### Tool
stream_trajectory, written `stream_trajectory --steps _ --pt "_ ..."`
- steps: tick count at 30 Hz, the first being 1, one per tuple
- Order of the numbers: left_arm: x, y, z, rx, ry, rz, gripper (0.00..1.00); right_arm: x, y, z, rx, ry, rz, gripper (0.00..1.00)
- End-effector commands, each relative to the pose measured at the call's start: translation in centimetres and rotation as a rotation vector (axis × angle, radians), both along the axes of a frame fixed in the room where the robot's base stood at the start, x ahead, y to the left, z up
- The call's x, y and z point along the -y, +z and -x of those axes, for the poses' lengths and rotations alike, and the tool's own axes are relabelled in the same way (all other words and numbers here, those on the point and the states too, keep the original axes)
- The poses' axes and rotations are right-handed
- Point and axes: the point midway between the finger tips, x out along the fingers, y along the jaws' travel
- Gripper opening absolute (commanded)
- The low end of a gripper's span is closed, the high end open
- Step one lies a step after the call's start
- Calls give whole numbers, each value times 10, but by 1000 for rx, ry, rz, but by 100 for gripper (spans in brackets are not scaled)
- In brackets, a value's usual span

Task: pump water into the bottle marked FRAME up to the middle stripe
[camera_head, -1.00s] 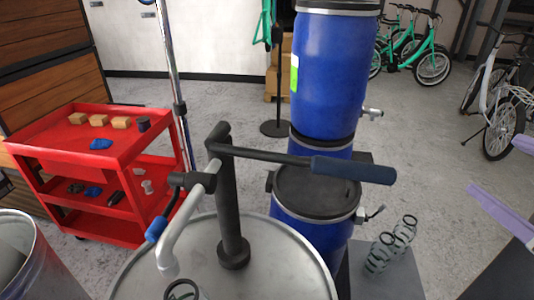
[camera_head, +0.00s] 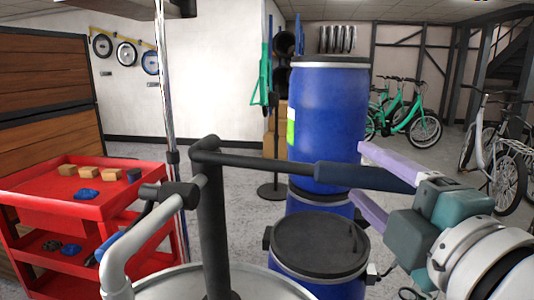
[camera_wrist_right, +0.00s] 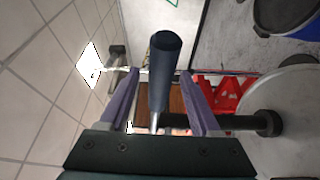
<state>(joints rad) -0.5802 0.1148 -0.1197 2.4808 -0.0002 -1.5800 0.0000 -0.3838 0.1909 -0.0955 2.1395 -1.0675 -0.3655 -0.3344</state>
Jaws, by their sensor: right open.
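The hand pump has a dark upright column (camera_head: 212,225) on a pale drum lid (camera_head: 262,284). A grey spout (camera_head: 125,245) bends down at its left. Its lever ends in a dark blue handle grip (camera_head: 350,175) at the right. My right gripper (camera_head: 358,172) is open, its two lilac fingers above and below the grip in the head view. In the right wrist view the grip (camera_wrist_right: 165,62) lies between the spread fingers, with a gap visible on both sides. No bottle marked FRAME shows. The spout's mouth is cut off at the bottom edge. My left gripper is out of view.
Blue barrels (camera_head: 325,125) stand stacked close behind the lever, with a black-lidded one (camera_head: 318,245) in front. A red cart (camera_head: 60,215) with small blocks stands left. A chrome pole (camera_head: 167,100) rises behind the spout. Bikes (camera_head: 410,125) stand far right.

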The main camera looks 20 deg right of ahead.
Motion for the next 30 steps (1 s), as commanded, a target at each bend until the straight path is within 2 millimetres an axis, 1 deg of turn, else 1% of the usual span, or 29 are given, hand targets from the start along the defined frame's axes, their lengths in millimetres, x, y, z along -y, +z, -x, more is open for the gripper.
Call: stream_trajectory --steps 1,6,10,18,20,30 --pt "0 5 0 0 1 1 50 1 3 -9 2 0 1 64" --pt "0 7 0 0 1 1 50 5 2 -29 0 0 -1 64" --pt "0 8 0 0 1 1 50 6 1 -35 -1 -1 -1 64" --pt "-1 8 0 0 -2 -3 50 6 0 -36 -2 -1 -2 64" --pt "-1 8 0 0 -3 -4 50 6 0 -36 -2 -1 -2 58" --pt "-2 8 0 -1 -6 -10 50 6 0 -36 -2 -1 -2 20"
